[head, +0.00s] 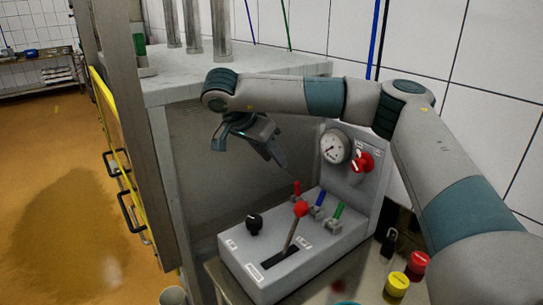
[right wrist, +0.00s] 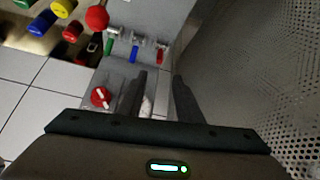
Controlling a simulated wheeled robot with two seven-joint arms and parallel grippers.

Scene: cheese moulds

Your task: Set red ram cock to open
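The red ram cock (head: 296,188) is a small red-handled valve at the back left of a grey control box (head: 262,275). Its handle looks roughly upright in the head view. In the right wrist view the red cock (right wrist: 161,54) is at the end of a row with a blue cock (right wrist: 135,51) and a green cock (right wrist: 109,45). My right gripper (head: 250,153) hangs above and left of the red cock, apart from it. In the right wrist view its fingers (right wrist: 160,77) are spread with nothing between them. My left gripper is out of view.
A red-ball lever (head: 301,209) and a black knob (head: 254,224) stand on the box. Behind are a gauge (head: 335,146) and a red knob (head: 361,161). A perforated panel fills the wrist view's right side.

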